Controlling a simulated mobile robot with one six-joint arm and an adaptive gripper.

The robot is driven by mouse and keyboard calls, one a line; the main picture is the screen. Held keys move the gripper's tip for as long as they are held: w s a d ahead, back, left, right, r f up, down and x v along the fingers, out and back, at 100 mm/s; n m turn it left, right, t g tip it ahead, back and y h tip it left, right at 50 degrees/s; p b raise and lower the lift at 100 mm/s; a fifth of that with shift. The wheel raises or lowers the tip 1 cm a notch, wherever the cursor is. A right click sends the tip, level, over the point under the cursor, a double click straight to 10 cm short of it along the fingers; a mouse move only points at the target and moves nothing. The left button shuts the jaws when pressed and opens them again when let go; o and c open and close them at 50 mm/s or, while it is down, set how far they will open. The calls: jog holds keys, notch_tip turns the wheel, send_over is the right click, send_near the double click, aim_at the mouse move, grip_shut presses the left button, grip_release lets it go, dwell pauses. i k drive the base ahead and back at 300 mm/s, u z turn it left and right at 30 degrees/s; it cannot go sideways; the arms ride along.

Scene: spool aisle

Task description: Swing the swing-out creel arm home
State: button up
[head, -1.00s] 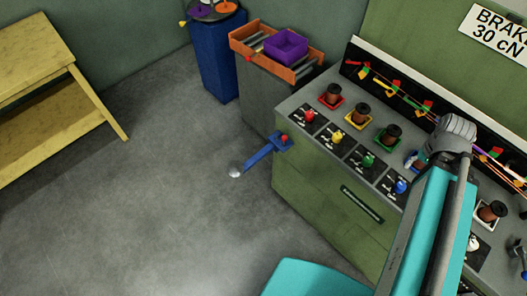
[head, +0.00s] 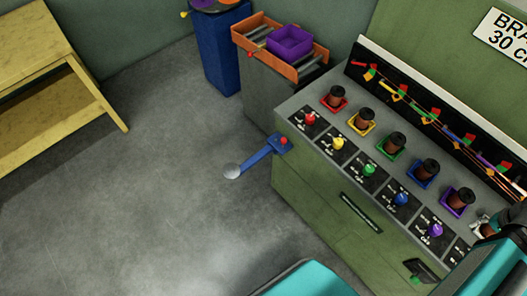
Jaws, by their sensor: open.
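The swing-out creel arm (head: 255,162) is a short blue arm with a round silver end (head: 232,171). It sticks out to the left from the near left corner of the green creel cabinet (head: 325,215), over the floor. A red knob (head: 284,140) sits on its blue mount at the corner. My gripper (head: 481,225) is partly visible at the right edge, above the cabinet's far right stations, well away from the creel arm. It is open and appears empty; my own arm hides part of that area.
Spools in coloured trays and a row of coloured knobs (head: 369,169) line the cabinet top. A roller stand with an orange rim (head: 262,58) holds a purple bin (head: 289,43). The floor between is clear.

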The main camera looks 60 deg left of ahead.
aim_at(232, 171)
jog(key=z, duration=1.65)
jog(key=k, duration=2.45)
jog(key=u, duration=0.5)
